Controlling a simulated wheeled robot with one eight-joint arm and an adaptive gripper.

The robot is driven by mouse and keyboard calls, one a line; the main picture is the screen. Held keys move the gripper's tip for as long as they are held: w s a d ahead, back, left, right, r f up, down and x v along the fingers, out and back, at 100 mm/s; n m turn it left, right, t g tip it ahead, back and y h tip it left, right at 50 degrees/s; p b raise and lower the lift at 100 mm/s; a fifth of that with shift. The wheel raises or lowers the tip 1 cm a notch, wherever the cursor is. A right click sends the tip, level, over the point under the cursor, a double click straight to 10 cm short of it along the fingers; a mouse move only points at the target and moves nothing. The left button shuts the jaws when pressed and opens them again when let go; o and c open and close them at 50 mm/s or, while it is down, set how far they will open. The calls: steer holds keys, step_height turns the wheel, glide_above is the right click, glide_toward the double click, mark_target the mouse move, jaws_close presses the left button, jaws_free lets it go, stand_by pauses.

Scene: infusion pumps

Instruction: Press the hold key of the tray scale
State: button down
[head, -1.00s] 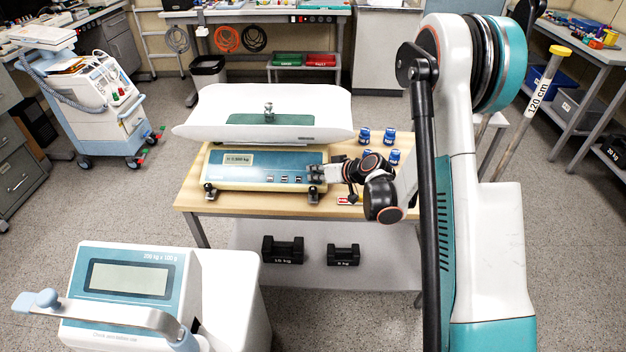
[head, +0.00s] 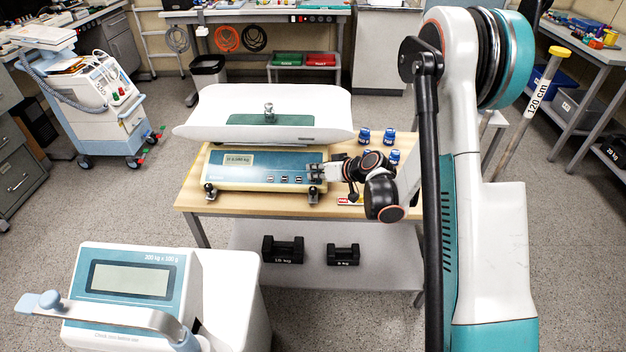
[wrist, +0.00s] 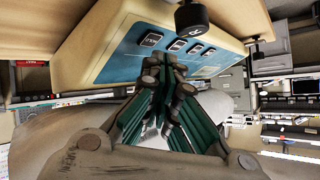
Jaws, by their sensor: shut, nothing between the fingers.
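The tray scale (head: 235,182) stands on a wooden table, with a wide white tray (head: 300,106) on top and a blue front panel. Its display (head: 239,159) shows a kg reading too small to read surely. A row of dark keys (head: 284,179) lies on the panel; several keys (wrist: 177,45) also show in the wrist view. My gripper (head: 314,169) is shut and empty at the panel's right end. In the wrist view, its fingertips (wrist: 165,64) overlap the panel close to the keys; contact is unclear.
Several blue jars (head: 364,136) stand on the table right of the tray. Black weights (head: 283,249) sit on the shelf below. Another scale with a display (head: 130,279) stands at the front left. The scale's feet (head: 314,196) jut out at its front.

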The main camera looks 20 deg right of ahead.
steer(key=shift+r, duration=0.15)
steer(key=shift+s+a+r+p, duration=0.1)
steer(key=shift+s+r+p, duration=0.25)
steer(key=shift+r, duration=0.4)
steer(key=shift+s+a+r+p, duration=0.1)
steer(key=shift+s+r+p, duration=0.25)
steer(key=shift+r, duration=0.35)
steer(key=shift+s+a+r+p, duration=0.1)
steer(key=shift+s+r+p, duration=0.1)
steer(key=shift+r+p, duration=0.4)
steer(key=shift+r, duration=0.2)
steer(key=s+a+r+m+g+h, duration=0.1)
steer(key=s+a+r+g+h, duration=0.15)
steer(key=s+r, duration=1.15)
steer(key=s+d+r+h, duration=0.1)
steer(key=s+r+h, duration=0.1)
steer(key=s, duration=0.7)
steer(key=s+d+r+m+h, duration=0.1)
steer(key=s+r, duration=0.1)
steer(key=s, duration=0.8)
steer(key=shift+s+h, duration=0.25)
steer(key=shift+h, duration=0.1)
